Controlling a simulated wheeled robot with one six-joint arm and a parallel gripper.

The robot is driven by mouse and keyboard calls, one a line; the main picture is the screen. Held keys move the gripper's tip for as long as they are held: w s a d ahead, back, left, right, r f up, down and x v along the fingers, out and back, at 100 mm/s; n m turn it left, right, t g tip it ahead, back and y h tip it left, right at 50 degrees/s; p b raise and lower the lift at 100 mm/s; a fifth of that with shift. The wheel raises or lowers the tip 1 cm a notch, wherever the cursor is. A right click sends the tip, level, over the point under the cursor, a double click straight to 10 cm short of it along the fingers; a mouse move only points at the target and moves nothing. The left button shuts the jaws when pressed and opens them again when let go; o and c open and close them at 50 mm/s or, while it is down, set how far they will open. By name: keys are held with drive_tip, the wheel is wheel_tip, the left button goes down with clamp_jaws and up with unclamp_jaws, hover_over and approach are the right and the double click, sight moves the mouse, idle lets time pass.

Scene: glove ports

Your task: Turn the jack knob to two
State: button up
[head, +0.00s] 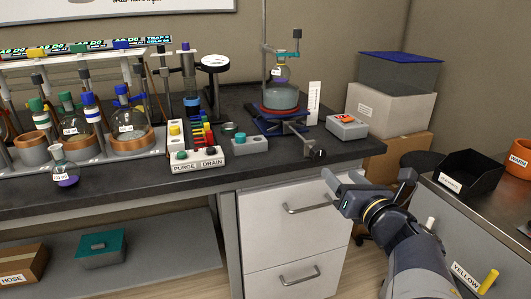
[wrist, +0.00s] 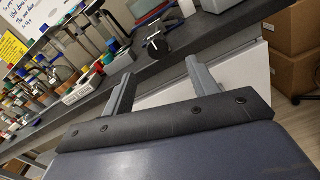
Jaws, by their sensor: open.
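The jack knob (head: 318,153) is black with a pale mark, at the front of the lab jack (head: 266,126) near the bench's front edge. It also shows in the wrist view (wrist: 158,45), beyond my fingers.
A grey box with a red switch (head: 347,127) sits right of the jack. A small grey box with a teal knob (head: 249,145) and the purge/drain panel (head: 198,160) are to the left. A side counter with a black tray (head: 468,177) is at right. White drawers (head: 293,235) are below.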

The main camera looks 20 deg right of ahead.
sight(320, 156)
drive_tip(key=shift+n, duration=0.4)
drive_tip(key=w, duration=0.7)
drive_tip(key=w+b, duration=0.1)
drive_tip(key=w, duration=0.3)
drive_tip(key=shift+a, duration=0.3)
drive_tip(key=shift+s, duration=0.1)
drive_tip(key=shift+c, duration=0.6)
drive_tip(key=c, duration=0.9)
drive_tip(key=shift+o, duration=0.2)
drive_tip(key=shift+m, duration=0.3)
